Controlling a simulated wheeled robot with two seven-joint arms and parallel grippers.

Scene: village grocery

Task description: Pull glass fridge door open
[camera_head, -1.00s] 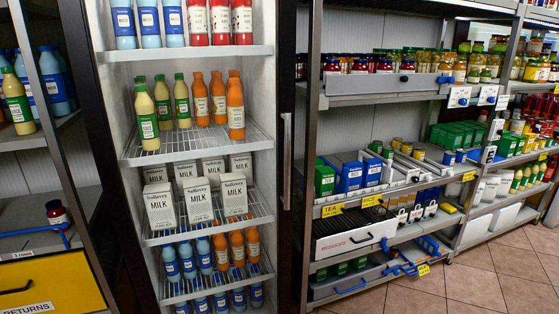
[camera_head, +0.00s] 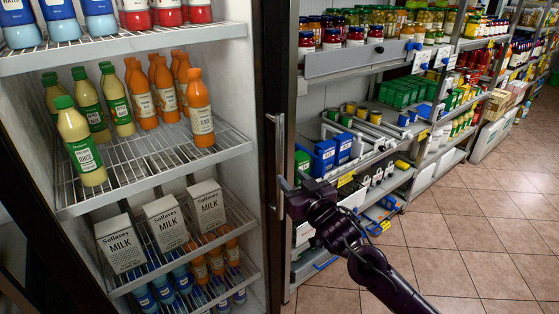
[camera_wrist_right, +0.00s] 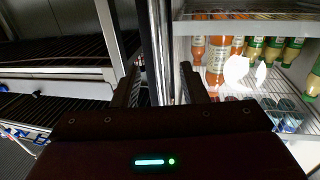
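The glass fridge door (camera_head: 228,138) stands in front of shelves of bottles and milk cartons and appears shut. Its long vertical metal handle (camera_head: 279,150) is on the right side of the door, beside the dark frame. My right gripper (camera_head: 289,183) is at the lower part of this handle. In the right wrist view, its two fingers (camera_wrist_right: 160,85) are apart, with the upright door edge and handle strip (camera_wrist_right: 165,45) running between or just beyond them. I cannot tell whether the fingers touch the handle. My left gripper is not in view.
A shelf rack (camera_head: 345,65) with jars, boxes and drawers stands just right of the fridge, close to my right arm. The tiled floor (camera_head: 460,240) at the right is clear. Bright glare spots (camera_wrist_right: 237,70) show over the bottles in the right wrist view.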

